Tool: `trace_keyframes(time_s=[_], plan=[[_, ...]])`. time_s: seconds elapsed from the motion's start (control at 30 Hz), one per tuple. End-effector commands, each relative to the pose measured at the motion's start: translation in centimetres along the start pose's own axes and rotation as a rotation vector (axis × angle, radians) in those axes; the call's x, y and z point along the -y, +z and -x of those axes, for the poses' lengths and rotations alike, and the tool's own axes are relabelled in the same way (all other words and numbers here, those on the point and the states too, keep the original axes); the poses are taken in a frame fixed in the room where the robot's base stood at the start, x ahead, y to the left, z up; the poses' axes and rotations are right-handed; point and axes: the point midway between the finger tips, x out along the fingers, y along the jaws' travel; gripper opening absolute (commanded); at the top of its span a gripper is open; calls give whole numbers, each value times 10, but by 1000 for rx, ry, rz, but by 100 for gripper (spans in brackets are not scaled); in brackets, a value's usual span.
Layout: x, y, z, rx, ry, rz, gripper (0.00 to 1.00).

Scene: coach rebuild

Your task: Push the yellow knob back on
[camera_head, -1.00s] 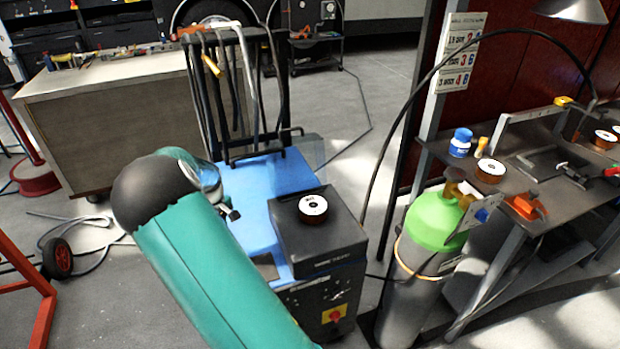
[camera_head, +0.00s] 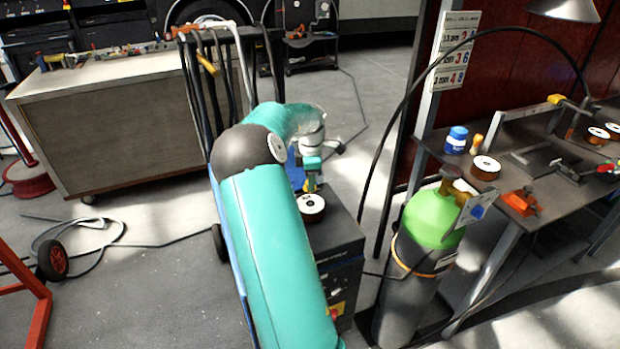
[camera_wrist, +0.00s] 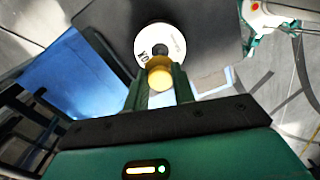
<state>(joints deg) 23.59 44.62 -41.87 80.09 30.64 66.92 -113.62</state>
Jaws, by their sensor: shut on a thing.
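In the wrist view my gripper (camera_wrist: 161,88) is shut on the yellow knob (camera_wrist: 160,72), a round yellow piece between the two fingers. Beyond the knob lies a wire spool (camera_wrist: 160,43) with a white label, on the dark top of the welder box. In the head view the welder box (camera_head: 335,240) stands behind my teal arm, with the spool (camera_head: 311,206) on top. My gripper (camera_head: 311,175) hangs just above and behind the spool there. I cannot tell where the knob's seat is.
A green-topped gas cylinder (camera_head: 432,218) stands right of the welder. A workbench (camera_head: 500,200) with spools, a blue jar (camera_head: 456,139) and an orange clamp (camera_head: 521,202) is farther right. A cabinet (camera_head: 110,135) is at the back left.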

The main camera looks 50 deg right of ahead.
Motion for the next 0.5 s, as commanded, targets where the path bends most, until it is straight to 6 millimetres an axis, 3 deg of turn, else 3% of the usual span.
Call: trace_keyframes(time_s=[0.5], plan=[[0,0,-45,0,0,-2,4]])
